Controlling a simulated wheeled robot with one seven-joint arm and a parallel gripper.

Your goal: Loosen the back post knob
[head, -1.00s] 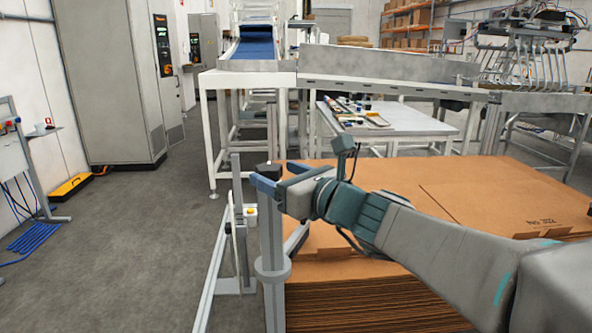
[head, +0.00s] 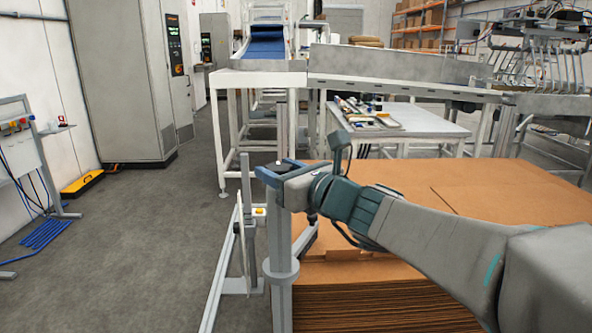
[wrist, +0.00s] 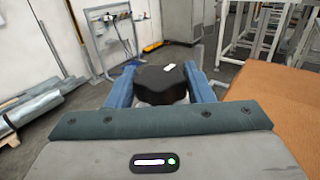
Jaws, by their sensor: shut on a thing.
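A black lobed knob with a white mark sits between my gripper's two blue fingers in the wrist view (wrist: 158,89). My gripper (head: 277,167) is shut on this knob, one finger on each side. In the head view the fingers mostly hide the knob. It is at the top of a grey upright post (head: 281,236) with a collar partway up, at the left edge of the cardboard stack. My arm reaches in from the right, over the stack.
A stack of flat cardboard (head: 390,305) lies right of the post. A thinner post (head: 247,205) and a low rail (head: 219,270) stand just left. A table with tools (head: 430,122) and a conveyor (head: 265,50) are behind.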

